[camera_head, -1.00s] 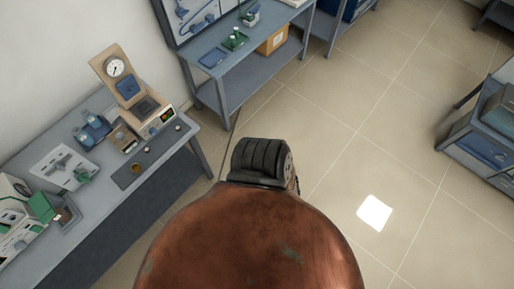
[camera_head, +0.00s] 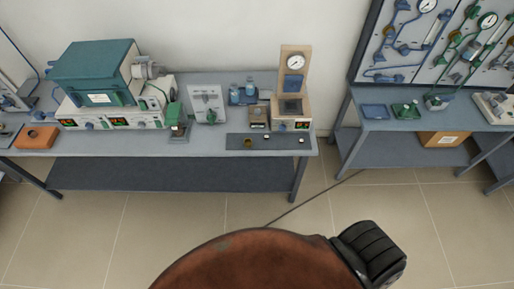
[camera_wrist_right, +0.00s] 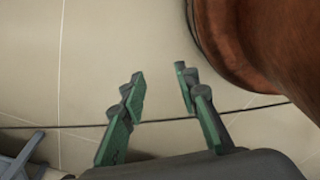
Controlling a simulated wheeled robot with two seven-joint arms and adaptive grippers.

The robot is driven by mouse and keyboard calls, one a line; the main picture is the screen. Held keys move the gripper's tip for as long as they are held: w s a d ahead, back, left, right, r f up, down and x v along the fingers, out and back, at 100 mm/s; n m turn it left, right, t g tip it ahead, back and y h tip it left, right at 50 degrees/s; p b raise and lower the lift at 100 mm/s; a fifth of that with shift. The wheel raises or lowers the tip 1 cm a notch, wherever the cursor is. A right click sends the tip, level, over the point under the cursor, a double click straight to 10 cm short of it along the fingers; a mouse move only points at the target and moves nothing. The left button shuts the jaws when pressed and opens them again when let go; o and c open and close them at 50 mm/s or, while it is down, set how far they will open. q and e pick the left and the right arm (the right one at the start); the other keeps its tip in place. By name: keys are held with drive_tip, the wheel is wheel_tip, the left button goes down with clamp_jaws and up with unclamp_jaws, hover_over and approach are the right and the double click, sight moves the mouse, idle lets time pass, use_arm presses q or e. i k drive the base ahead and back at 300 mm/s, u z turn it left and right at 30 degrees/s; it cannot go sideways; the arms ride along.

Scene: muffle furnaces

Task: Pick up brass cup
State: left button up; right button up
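A small brass cup (camera_head: 247,143) stands on a dark mat (camera_head: 234,141) near the front edge of the workbench, left of the balance-like device with a gauge. My right gripper (camera_wrist_right: 160,95) shows in the right wrist view with its green-padded fingers apart and nothing between them. Bare floor lies beyond the fingers, so it is away from the bench. My left gripper is in neither view.
The workbench (camera_head: 210,78) also carries a teal furnace (camera_head: 95,68), an orange block (camera_head: 36,138), blue bottles (camera_head: 243,91) and a gauge stand (camera_head: 293,65). Another table (camera_head: 400,124) stands at the right. The floor (camera_head: 230,210) before the bench is clear.

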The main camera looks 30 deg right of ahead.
sight(248, 143)
drive_tip(key=k, duration=0.25)
drive_tip(key=z, duration=1)
